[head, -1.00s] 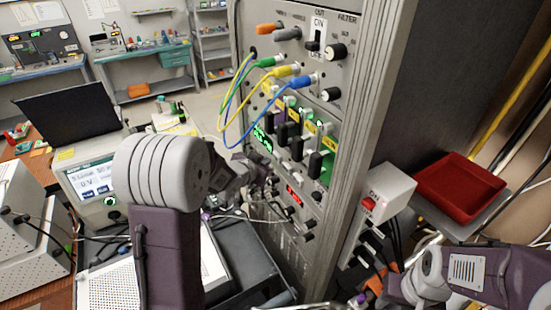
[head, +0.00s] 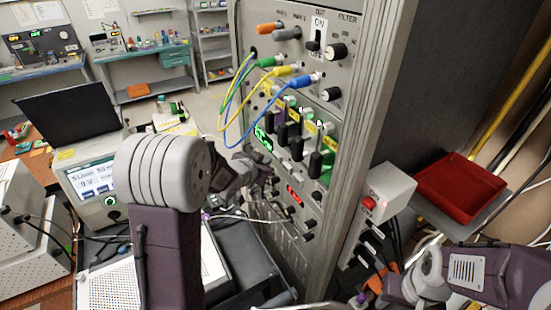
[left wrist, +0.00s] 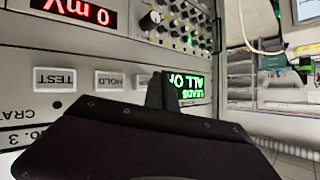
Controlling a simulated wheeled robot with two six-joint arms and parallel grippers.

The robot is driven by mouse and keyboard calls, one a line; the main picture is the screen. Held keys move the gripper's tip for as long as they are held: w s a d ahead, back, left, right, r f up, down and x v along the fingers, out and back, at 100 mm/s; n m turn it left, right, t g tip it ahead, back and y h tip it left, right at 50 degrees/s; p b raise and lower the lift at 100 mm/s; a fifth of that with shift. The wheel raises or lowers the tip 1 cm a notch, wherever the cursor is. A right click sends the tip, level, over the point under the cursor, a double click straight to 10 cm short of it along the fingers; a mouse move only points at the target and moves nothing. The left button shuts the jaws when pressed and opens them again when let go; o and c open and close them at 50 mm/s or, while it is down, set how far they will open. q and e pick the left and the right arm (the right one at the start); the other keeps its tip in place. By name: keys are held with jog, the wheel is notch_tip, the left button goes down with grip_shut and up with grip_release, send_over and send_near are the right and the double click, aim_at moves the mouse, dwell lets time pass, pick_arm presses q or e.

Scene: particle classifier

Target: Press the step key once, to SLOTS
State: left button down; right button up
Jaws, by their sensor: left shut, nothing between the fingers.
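In the left wrist view the panel appears upside down. A pale key row shows a TEST key (left wrist: 55,79) and a HOLD key (left wrist: 115,81). Another pale key (left wrist: 140,83) beside HOLD is mostly hidden by my fingers, and its label is unreadable. A green display (left wrist: 190,88) reads "LEADS" with "ALL O..." partly covered. It also shows in the head view (head: 262,138). My left gripper (left wrist: 160,90) is shut and empty, its tips over the partly hidden key; I cannot tell whether they touch. In the head view my left gripper (head: 265,175) is at the rack front.
Blue, yellow and green cables (head: 240,95) loop in front of the rack above my left gripper. A red display (head: 294,195) sits lower on the panel. A grey box with a red button (head: 370,203) and a red tray (head: 460,188) stand right of the rack.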

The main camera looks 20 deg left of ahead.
pick_arm(q)
jog(key=shift+w+d, duration=0.25)
jog(key=shift+w+d+b, duration=0.3)
jog(key=shift+w+d, duration=0.25)
jog(key=shift+w, duration=0.1)
dwell(1.1)
jog(key=shift+a, duration=0.1)
jog(key=shift+s+a+p, duration=0.35)
jog(key=shift+s+a, duration=0.4)
jog(key=shift+s, duration=0.2)
jog(key=s+a, duration=0.1)
jog(key=s, duration=0.1)
jog(key=s+a+p, duration=0.1)
jog(key=a, duration=0.1)
jog(key=shift+s+a, duration=0.15)
jog(key=shift+s, duration=0.2)
dwell(0.5)
